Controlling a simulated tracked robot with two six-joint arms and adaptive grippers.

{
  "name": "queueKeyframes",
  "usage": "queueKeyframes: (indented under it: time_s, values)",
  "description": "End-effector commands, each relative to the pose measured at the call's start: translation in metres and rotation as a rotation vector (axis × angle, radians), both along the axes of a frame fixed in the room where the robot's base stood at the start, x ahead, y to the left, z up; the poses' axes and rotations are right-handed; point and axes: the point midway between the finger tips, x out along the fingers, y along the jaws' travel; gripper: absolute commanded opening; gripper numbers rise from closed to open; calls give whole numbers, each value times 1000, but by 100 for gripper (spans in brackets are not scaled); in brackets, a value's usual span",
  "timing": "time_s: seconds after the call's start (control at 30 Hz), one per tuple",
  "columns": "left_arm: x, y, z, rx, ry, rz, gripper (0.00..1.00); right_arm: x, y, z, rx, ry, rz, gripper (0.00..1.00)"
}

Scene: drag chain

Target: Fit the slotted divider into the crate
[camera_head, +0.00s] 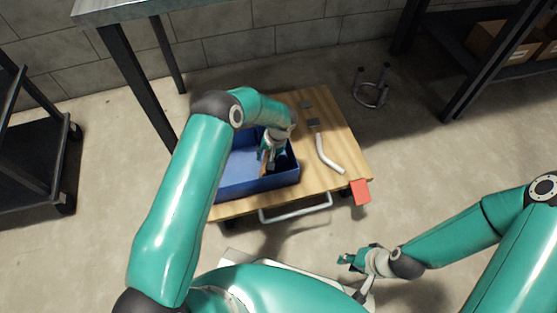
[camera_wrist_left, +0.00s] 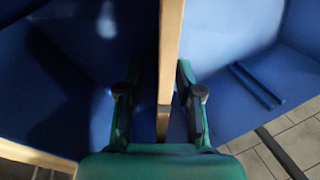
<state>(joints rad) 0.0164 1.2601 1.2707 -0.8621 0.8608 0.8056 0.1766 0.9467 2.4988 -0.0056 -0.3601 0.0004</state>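The blue crate (camera_head: 240,185) stands on a wooden-topped cart. Its blue walls and floor fill much of the left wrist view (camera_wrist_left: 230,60). A thin wooden divider (camera_wrist_left: 170,45) stands edge-on inside the crate, and a small part of it (camera_head: 264,170) shows in the head view. Its slots cannot be made out, and its lower part is hidden. My left gripper (camera_head: 268,157) reaches down into the crate. In its wrist view the fingers (camera_wrist_left: 162,95) straddle the divider, with a visible gap on the left side. My right gripper (camera_head: 350,259) is low in front of the cart, away from the crate; its finger opening is unclear.
The wooden cart top (camera_head: 322,125) carries a pale curved tube (camera_head: 328,157) and small dark plates (camera_head: 313,123). A red block (camera_head: 360,192) is at its right corner, and a metal handle (camera_head: 297,209) at its front. A grey table (camera_head: 130,8) and dark shelves stand around. A strip of wood (camera_wrist_left: 40,158) shows lower left.

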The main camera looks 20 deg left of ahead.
Motion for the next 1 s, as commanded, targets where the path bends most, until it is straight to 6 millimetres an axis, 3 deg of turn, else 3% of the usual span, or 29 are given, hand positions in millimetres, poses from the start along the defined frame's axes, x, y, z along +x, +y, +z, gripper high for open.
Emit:
queueKeyframes:
  time_s: [0.03, 0.23, 0.73, 1.0]
  values:
    - [0, 0, 0, 0, 0, 0, 30, 0, 0, 0, 0, 0, 0, 31]
    - [0, 0, 0, 0, 0, 0, 0, 0, 0, 0, 0, 0, 0, 31]
    - [0, 0, 5, 0, -1, 0, 0, 0, 0, 2, 0, 0, 0, 31]
    - [1, 0, 33, 0, -3, -1, 0, 0, 0, 12, 0, 0, 0, 31]
